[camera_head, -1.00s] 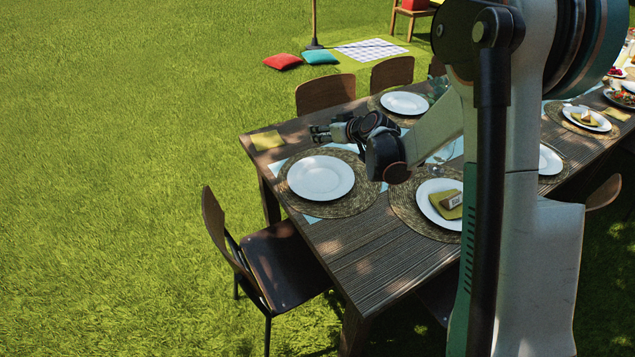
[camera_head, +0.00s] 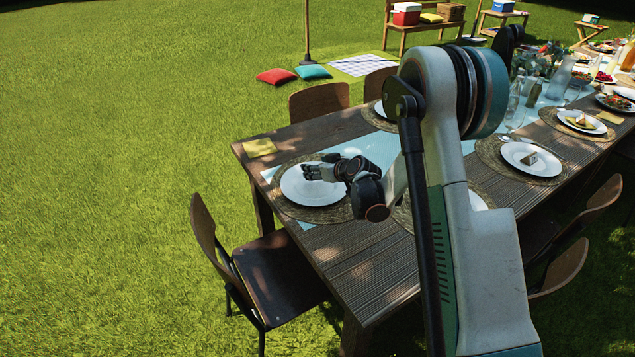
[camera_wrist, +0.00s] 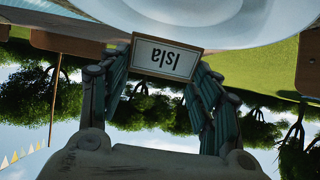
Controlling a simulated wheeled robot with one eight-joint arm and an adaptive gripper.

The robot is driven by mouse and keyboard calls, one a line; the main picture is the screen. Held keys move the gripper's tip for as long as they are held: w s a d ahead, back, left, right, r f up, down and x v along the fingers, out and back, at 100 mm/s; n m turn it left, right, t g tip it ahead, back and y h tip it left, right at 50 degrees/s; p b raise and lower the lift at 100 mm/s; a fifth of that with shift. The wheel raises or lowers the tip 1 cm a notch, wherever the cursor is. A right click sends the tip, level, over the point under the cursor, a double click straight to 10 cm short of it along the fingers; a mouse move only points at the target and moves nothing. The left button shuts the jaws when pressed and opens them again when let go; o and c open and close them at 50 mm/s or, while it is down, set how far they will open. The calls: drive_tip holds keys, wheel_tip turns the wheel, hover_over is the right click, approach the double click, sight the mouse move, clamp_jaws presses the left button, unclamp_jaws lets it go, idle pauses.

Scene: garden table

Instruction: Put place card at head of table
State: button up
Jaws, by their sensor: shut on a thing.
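My gripper (camera_head: 314,172) is over the white plate (camera_head: 312,193) at the near-left end of the table. The plate's pale rim (camera_wrist: 190,28) fills the top of that view. I cannot tell whether the card touches the plate. The plate lies on a round woven mat (camera_head: 292,212). An olive napkin (camera_head: 260,147) lies on bare wood at the table's left corner.
The dark wooden table (camera_head: 365,262) runs to the upper right. A chair (camera_head: 275,275) stands at this end, another (camera_head: 319,101) on the far side. Other settings include a plate (camera_head: 548,168) with a small card on it. Glasses and bottles (camera_head: 530,92) stand along the middle.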

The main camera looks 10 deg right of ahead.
drive_tip(key=shift+f+b, duration=0.8)
drive_tip(key=shift+f, duration=1.35)
drive_tip(key=shift+f, duration=0.15)
drive_tip(key=o, duration=1)
